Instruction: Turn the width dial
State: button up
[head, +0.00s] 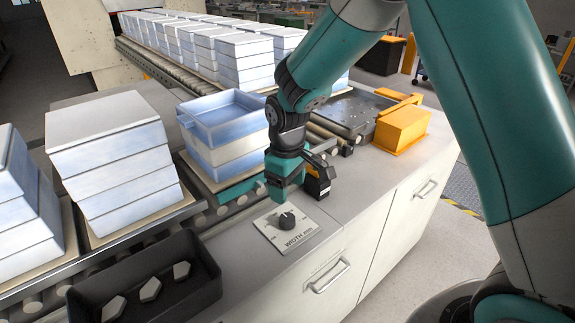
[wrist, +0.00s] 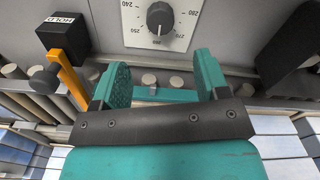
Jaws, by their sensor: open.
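The width dial (head: 287,222) is a round black knob on a pale plate (head: 268,231) printed "WIDTH", set in the grey counter top. In the wrist view the dial (wrist: 160,17) is at the top centre, with a white pointer mark and numbers from 240 to 280 around it. My gripper (head: 283,188) is above and just behind the dial in the head view. In the wrist view its two teal fingers (wrist: 162,75) are spread apart with nothing between them. The dial lies beyond the fingertips, apart from them.
A black box marked "HOLD" (wrist: 62,32) with an orange lever (wrist: 68,78) stands left in the wrist view. A roller conveyor (head: 215,210) carries stacked pale trays (head: 115,155) behind the counter. A dark bin (head: 140,285) with several pale pieces is front left. An orange block (head: 402,130) is at right.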

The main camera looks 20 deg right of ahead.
notch_tip(320, 180, up, 7)
jog(key=shift+f, duration=0.15)
dwell(0.4)
